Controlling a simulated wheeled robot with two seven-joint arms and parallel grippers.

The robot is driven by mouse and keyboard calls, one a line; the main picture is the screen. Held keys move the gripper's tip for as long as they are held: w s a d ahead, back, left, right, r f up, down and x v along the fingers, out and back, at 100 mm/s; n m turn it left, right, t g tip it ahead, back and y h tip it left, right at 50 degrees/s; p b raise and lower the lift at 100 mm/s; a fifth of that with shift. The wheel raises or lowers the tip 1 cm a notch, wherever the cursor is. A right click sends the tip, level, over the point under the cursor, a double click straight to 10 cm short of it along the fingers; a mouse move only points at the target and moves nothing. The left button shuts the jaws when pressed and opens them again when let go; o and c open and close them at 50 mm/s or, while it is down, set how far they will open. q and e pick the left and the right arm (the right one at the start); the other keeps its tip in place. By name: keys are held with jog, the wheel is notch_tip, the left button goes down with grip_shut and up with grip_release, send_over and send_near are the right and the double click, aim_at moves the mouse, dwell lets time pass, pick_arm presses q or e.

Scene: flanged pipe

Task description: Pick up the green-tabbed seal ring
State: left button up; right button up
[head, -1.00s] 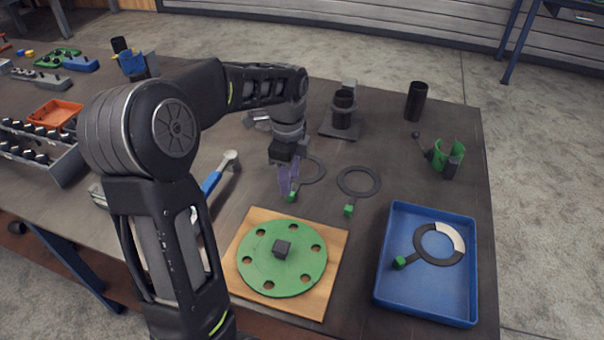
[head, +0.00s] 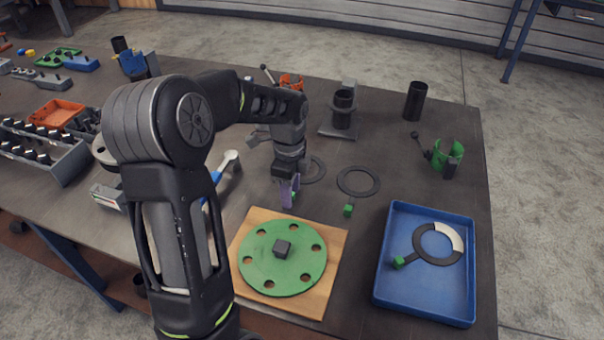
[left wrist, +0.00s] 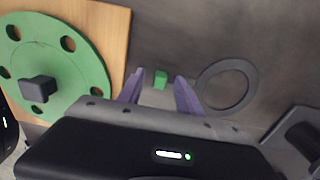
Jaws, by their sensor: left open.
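The ring (left wrist: 227,85) lies to the right of the fingers there. My right gripper is not seen.
A green flange disc (head: 283,258) with a dark centre block lies on a wooden board (head: 330,280) in front. The blue tray (head: 425,308) stands right. A dark pipe stand (head: 342,115), black cylinder (head: 415,101) and green holder (head: 448,155) stand behind.

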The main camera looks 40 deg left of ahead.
pick_arm(q)
jog(key=shift+c, duration=0.3)
grip_shut()
dwell(0.4)
notch_tip(320, 180, up, 10)
jog(key=shift+b, duration=0.3)
dwell(0.6)
